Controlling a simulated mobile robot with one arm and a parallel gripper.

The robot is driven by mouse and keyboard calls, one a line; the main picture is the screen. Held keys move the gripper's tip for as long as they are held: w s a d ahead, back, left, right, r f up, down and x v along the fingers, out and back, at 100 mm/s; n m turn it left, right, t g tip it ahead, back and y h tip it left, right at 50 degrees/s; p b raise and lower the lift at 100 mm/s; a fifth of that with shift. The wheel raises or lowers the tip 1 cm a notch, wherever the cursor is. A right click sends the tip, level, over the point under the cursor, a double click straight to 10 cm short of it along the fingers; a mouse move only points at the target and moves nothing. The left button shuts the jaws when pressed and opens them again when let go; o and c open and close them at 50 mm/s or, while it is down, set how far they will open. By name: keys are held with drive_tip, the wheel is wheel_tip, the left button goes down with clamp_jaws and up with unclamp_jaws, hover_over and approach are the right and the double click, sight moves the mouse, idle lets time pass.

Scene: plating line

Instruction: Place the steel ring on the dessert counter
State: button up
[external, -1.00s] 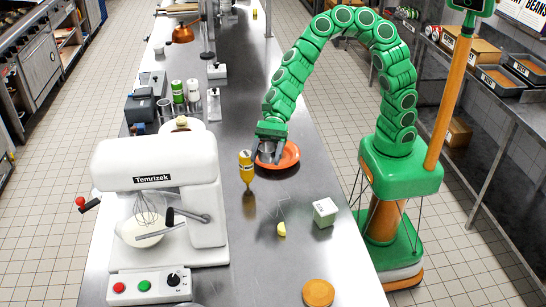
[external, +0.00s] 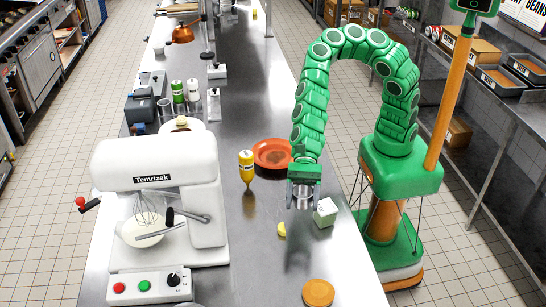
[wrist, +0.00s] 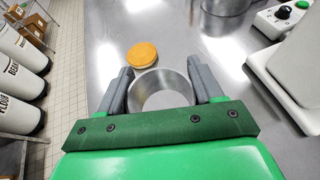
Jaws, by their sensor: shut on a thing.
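The steel ring (external: 303,197) is between the fingers of my gripper (external: 303,195), above the steel counter (external: 262,222) and close to the white box. The wrist view shows the ring (wrist: 160,89) with both grey fingers of my gripper (wrist: 160,92) closed against its sides. Through the ring I see only grey metal. The ring looks held above the counter; the exact gap is hard to judge. No label marks a dessert counter in these views.
A white box (external: 325,213) stands right beside my gripper. A yellow piece (external: 282,229), an orange-brown disc (external: 318,292), a yellow bottle (external: 246,167) and an orange plate (external: 272,153) are on the counter. The mixer (external: 160,200) stands at the left.

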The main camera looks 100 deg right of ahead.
drive_tip(key=shift+s+a+f, duration=0.2)
drive_tip(key=shift+s+a, duration=0.4)
drive_tip(key=shift+a, duration=0.15)
hover_over(273, 271)
drive_tip(key=shift+s+d+f, duration=0.1)
drive_tip(key=shift+s+f, duration=0.05)
drive_tip(key=shift+f, duration=2.25)
drive_tip(key=shift+s+d+f, duration=0.1)
drive_tip(key=shift+f, duration=2.3)
drive_tip(key=shift+w+a+f, duration=0.1)
drive_tip(key=shift+a+f, duration=0.05)
drive_tip(key=shift+f, duration=1.55)
drive_tip(key=shift+f, duration=0.1)
drive_tip(key=o, duration=1.1)
drive_tip(key=shift+c, duration=0.2)
